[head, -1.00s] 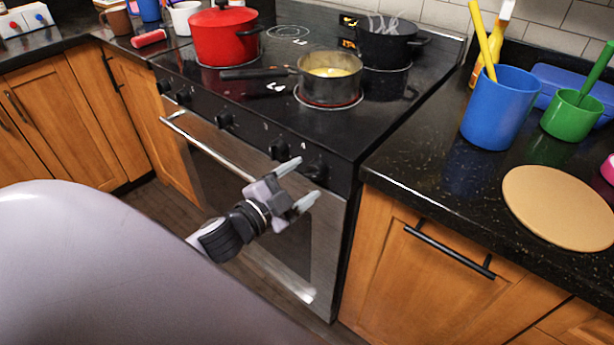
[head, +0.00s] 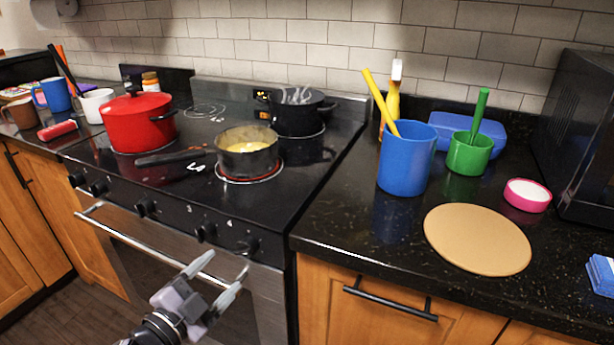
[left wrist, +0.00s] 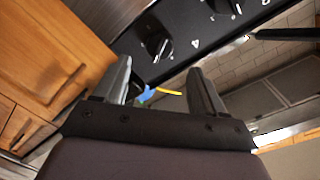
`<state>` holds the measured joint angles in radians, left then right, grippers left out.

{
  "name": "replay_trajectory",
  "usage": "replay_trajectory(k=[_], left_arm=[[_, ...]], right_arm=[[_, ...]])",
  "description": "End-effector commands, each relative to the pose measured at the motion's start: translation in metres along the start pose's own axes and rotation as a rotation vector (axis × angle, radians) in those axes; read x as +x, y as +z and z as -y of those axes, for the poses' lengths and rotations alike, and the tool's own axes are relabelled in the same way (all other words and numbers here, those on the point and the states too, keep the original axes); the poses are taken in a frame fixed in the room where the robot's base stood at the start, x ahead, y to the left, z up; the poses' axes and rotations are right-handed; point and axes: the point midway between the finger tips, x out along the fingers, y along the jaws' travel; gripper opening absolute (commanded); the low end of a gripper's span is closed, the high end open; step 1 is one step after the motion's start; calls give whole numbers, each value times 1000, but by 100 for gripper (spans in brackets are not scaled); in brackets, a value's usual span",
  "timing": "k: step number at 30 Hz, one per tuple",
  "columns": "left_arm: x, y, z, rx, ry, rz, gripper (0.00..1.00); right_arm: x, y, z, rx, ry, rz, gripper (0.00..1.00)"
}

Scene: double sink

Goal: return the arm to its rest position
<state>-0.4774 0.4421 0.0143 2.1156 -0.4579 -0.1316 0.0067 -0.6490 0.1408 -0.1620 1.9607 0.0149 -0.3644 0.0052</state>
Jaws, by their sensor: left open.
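My left gripper (head: 218,277) is open and empty in the head view. It hangs in front of the stove's oven door, below the knobs. In the left wrist view its two fingers (left wrist: 160,88) stand apart with nothing between them. The stove's control knobs show beyond the fingers in that view. My right gripper is in neither view.
The stove (head: 190,222) carries a red pot (head: 137,125), a saucepan (head: 246,160) with yellow contents, and a dark pot (head: 297,117). The right counter holds a blue container (head: 405,160), a green cup (head: 468,155), a round board (head: 477,240) and a pink-rimmed dish (head: 527,196).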

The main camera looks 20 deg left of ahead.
Motion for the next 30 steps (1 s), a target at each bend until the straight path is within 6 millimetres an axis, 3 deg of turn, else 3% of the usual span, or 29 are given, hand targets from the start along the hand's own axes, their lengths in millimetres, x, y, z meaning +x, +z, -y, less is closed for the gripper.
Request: replay_trajectory(k=[5,8,12,16,21,30], left_arm=[[-7,6,-16,-91,34,55,70],[-25,16,-56,-283,109,177,70],[-60,20,-124,-567,226,358,70],[-85,13,-168,-735,300,465,70],[-95,10,-186,-800,330,507,70],[-94,11,-186,-796,329,505,70]], right_arm=[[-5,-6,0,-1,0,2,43],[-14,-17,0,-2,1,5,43],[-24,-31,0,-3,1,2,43],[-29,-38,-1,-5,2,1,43],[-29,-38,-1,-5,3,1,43],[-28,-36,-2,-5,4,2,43]])
